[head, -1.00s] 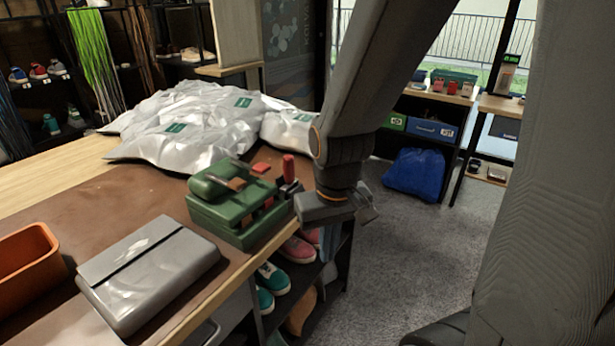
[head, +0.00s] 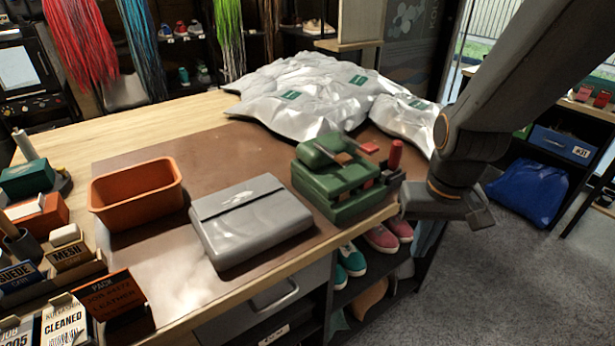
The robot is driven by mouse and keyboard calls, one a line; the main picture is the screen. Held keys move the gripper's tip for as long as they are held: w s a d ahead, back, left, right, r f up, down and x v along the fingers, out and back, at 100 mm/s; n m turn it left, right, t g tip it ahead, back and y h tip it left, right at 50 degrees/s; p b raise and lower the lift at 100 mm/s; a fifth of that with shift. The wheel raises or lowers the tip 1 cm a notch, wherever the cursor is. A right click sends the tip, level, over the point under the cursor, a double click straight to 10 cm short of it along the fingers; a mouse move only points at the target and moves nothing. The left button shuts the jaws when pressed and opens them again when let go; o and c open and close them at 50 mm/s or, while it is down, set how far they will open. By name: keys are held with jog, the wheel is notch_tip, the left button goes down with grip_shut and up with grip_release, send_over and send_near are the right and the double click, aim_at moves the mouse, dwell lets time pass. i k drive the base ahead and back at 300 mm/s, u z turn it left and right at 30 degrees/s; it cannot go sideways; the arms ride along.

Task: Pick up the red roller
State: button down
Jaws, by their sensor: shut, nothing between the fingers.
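An upright red cylinder (head: 395,155), which looks like the red roller, stands at the right side of a green machine (head: 335,185) near the table's right edge. A small flat red piece (head: 369,148) lies on or behind the machine's top. My gripper (head: 446,208) is just right of and nearer than the red cylinder, apart from it, beyond the table edge. It is shut and empty. Its fingertips are hard to make out under the wrist.
A grey case (head: 250,222) and an orange bin (head: 138,190) stand on the brown mat. Silvery bags (head: 310,95) lie behind the machine. Care boxes crowd the left front. Shoes (head: 350,260) sit on shelves below the table edge. The floor at right is clear.

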aim_at(396, 151)
jog(key=u, duration=0.95)
jog(key=k, duration=1.2)
jog(key=z, duration=1.4)
jog(key=i, duration=1)
jog(key=u, duration=0.05)
